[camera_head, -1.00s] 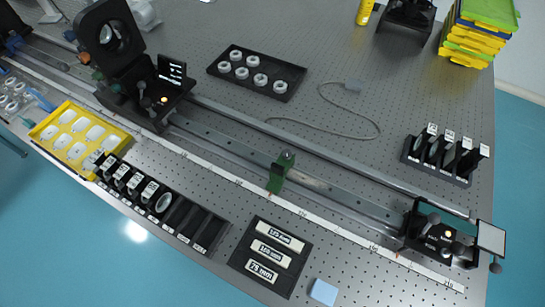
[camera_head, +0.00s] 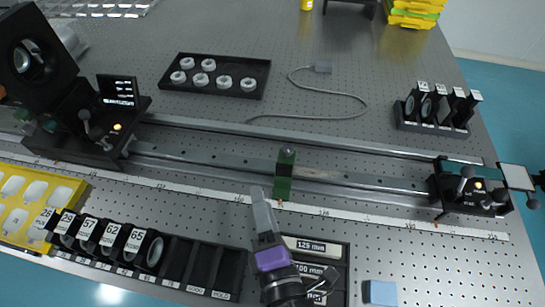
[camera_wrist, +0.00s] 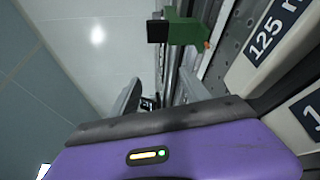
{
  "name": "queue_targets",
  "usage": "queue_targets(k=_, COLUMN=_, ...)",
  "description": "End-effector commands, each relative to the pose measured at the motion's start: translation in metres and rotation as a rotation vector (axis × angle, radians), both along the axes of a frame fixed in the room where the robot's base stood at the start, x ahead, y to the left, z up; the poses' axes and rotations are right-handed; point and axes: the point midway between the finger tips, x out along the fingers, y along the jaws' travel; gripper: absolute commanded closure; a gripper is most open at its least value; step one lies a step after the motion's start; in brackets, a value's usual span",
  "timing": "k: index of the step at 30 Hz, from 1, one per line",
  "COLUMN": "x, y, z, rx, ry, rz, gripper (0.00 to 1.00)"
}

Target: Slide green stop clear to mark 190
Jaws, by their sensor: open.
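The green stop (camera_head: 284,175) stands upright on the metal rail (camera_head: 350,181), near the middle of its visible length. A small red pointer shows at its foot by the white scale strip (camera_head: 400,224), whose numbers are too small to read surely. My gripper (camera_head: 262,196), with a purple body, reaches in from the front. Its fingers are open and appear empty, close to the near left side of the stop. I cannot tell whether they touch it. In the wrist view the green stop (camera_wrist: 188,30) shows near the top, beyond the purple body.
A black carriage (camera_head: 85,135) sits at the rail's left and another (camera_head: 470,190) at its right. Black lens trays (camera_head: 190,268) and a plate box (camera_head: 338,258) lie in front of the rail. Between stop and right carriage the rail looks clear. A cable (camera_head: 345,95) lies behind.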

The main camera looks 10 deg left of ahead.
Motion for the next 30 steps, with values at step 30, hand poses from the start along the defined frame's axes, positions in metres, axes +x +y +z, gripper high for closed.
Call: queue_targets(k=30, x=0.078, y=-0.03, z=0.012, rx=-1.327, ry=-0.315, rz=-0.286, gripper=0.45)
